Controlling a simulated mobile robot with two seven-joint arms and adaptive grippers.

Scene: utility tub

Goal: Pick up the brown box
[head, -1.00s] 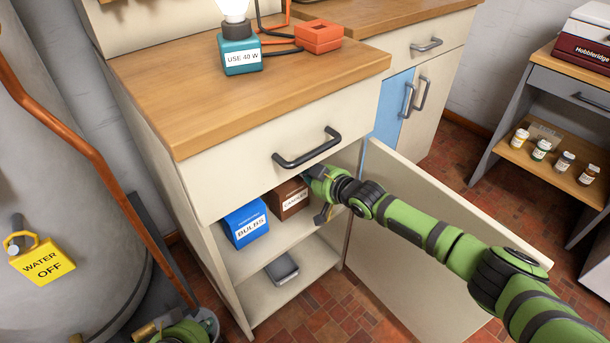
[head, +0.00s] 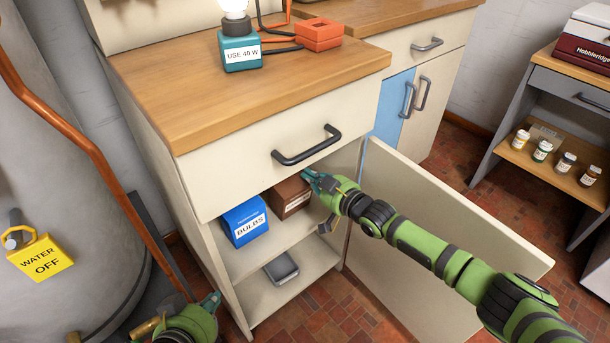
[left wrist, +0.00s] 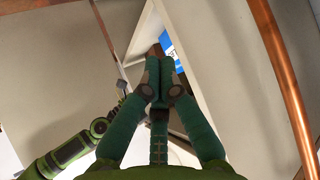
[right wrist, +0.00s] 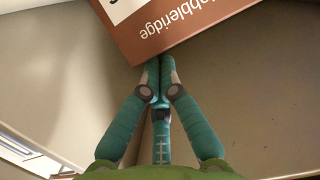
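The brown box (head: 291,197), with a white label, stands on the upper shelf inside the open cabinet, right of the blue BULBS box (head: 245,221). In the right wrist view the brown box (right wrist: 170,25) fills the top. My right gripper (head: 312,180) is at the cabinet opening by the box's right side. Its fingertips (right wrist: 160,62) are together at the box's lower edge; touching cannot be told. Nothing shows between them. My left gripper (head: 214,302) is low in front of the cabinet's left side; its fingers (left wrist: 160,58) are shut and empty.
The open cabinet door (head: 450,245) stands right of the opening, under my right arm. A drawer with a dark handle (head: 307,147) is above. A grey box (head: 281,269) lies on the lower shelf. A tank (head: 60,180) with a copper pipe is at left.

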